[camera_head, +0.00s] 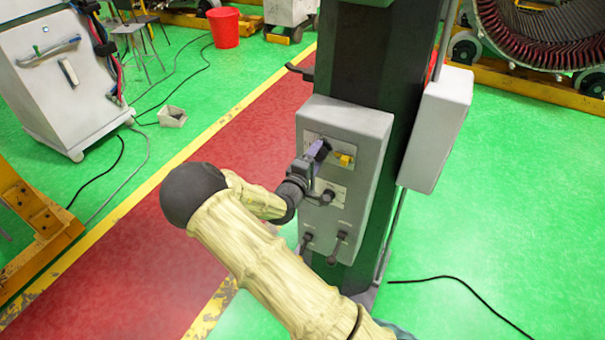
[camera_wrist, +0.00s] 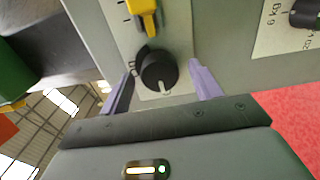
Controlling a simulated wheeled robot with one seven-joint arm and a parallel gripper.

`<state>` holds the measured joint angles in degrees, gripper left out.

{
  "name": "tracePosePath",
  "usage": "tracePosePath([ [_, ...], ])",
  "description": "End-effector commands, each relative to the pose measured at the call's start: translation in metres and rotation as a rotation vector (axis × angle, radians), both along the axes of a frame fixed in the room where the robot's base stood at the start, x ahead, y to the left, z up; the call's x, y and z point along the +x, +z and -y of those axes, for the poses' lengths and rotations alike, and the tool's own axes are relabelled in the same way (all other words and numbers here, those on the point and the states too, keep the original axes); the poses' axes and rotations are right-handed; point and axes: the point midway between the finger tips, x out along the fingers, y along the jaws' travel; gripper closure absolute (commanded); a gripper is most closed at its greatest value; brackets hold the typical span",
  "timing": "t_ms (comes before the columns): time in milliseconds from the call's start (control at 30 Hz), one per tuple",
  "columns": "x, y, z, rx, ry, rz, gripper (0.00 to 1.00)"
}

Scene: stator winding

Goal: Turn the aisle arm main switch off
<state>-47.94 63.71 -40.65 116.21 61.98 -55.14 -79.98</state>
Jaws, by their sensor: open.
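The grey control box (camera_head: 366,205) is mounted on a dark column. In the wrist view, a round black knob (camera_wrist: 158,68) with a pale pointer mark sits on a light label plate. The pointer is toward the lower right of the picture. A yellow handle (camera_wrist: 145,17) is just above the knob; it also shows in the head view (camera_head: 345,159). My gripper (camera_head: 318,153) is at the upper part of the box front. It is open, with one purple finger on either side of the black knob, apparently apart from it. The knob is hidden in the head view.
Two levers (camera_head: 340,243) stick out low on the box front. Another knob (camera_wrist: 305,14) beside a "6 kg" label is at the wrist view's upper right. A second grey box (camera_head: 437,130) hangs on the column's right side. A white cabinet (camera_head: 62,85) stands at left.

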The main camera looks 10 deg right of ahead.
Motion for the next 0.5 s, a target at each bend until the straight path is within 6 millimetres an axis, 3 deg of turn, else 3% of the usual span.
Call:
tracePosePath([
  [500,-0.073,-0.004,-0.055,0.001,0.006,0.0,0.37],
])
